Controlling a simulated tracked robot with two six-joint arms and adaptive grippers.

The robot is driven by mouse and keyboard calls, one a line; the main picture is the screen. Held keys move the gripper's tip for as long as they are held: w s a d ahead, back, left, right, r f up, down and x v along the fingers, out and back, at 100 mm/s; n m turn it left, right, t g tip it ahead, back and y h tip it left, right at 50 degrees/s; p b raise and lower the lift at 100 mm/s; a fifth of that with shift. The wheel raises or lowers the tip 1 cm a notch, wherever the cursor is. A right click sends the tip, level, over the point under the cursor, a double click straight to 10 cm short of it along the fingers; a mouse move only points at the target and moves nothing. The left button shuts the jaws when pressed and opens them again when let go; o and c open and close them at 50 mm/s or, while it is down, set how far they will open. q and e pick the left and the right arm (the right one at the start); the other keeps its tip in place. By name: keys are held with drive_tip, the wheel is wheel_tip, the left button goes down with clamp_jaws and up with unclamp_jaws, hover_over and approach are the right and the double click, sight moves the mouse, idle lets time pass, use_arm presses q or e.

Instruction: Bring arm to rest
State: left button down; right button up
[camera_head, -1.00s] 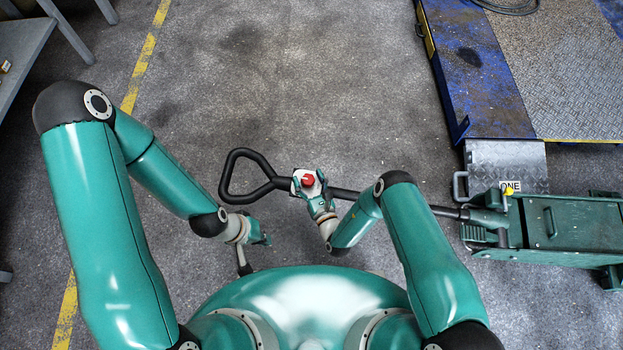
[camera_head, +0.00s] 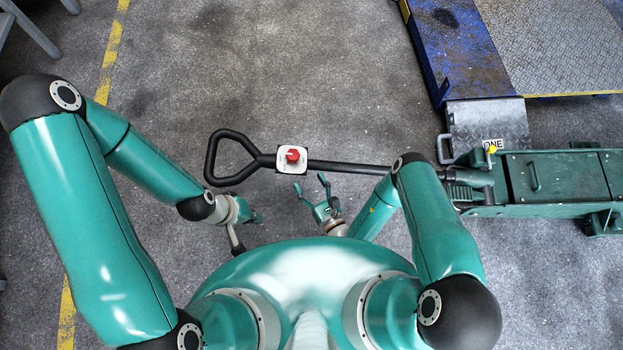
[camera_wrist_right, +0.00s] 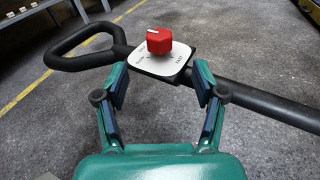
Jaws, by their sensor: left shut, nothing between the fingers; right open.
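My right gripper (camera_head: 311,191) is open and empty, just on my side of the trolley jack's black handle (camera_head: 350,167). In the right wrist view my right gripper (camera_wrist_right: 159,88) has its fingers spread, with the handle's control plate (camera_wrist_right: 165,65) beyond them. The plate is white with a red knob (camera_head: 292,155), which also shows in the right wrist view (camera_wrist_right: 159,40). The handle ends in a loop at the left. My left gripper (camera_head: 256,217) is shut and empty, below the loop and apart from it.
The green jack body (camera_head: 560,175) stands at the right. Behind it are a metal ramp plate (camera_head: 488,125) and a blue-edged platform (camera_head: 465,50). A yellow floor line (camera_head: 108,60) runs down the left. The grey floor beyond the handle is clear.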

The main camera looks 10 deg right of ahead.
drive_tip(key=shift+s+d+r, duration=0.1)
drive_tip(key=shift+s+d, duration=0.05)
drive_tip(key=shift+s, duration=0.3)
